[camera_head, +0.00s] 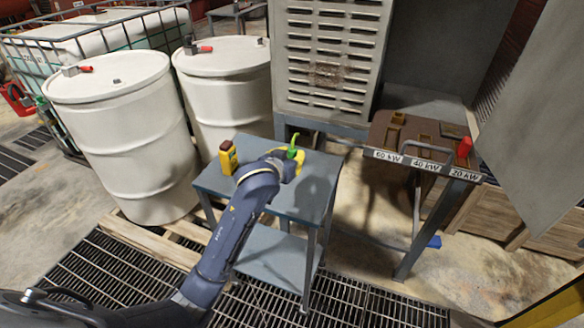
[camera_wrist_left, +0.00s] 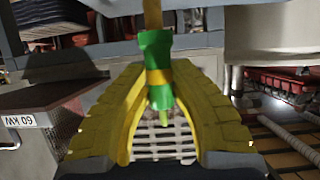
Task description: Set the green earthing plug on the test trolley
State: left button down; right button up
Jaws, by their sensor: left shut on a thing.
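The green earthing plug (camera_head: 293,147) with a yellow band shows in the head view at the end of my left arm. In the left wrist view the plug (camera_wrist_left: 155,62) stands between the yellow fingers of my left gripper (camera_wrist_left: 160,85), which is shut on it. In the head view my left gripper (camera_head: 291,161) is over the back part of the test trolley (camera_head: 312,207), a blue-grey two-shelf table. A shadow falls on its top to the right of the arm. I cannot tell whether the plug touches the top. My right gripper is not in view.
A yellow and brown device (camera_head: 228,158) stands on the trolley's left side. White drums (camera_head: 125,140) stand to the left. A brown-topped bench (camera_head: 400,130) with kW labels, a handle and a red piece (camera_head: 464,147) is at the right. A louvred cabinet (camera_head: 330,60) is behind.

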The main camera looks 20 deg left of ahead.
pick_arm(q)
jog(key=shift+f, duration=2.2)
jog(key=shift+f, duration=0.15)
jog(key=c, duration=1.3)
grip_release()
jog(key=shift+o, duration=0.2)
jog(key=shift+s+r, duration=0.2)
jog(key=shift+r, duration=0.05)
jog(key=v, duration=1.1)
jog(key=shift+s, duration=0.25)
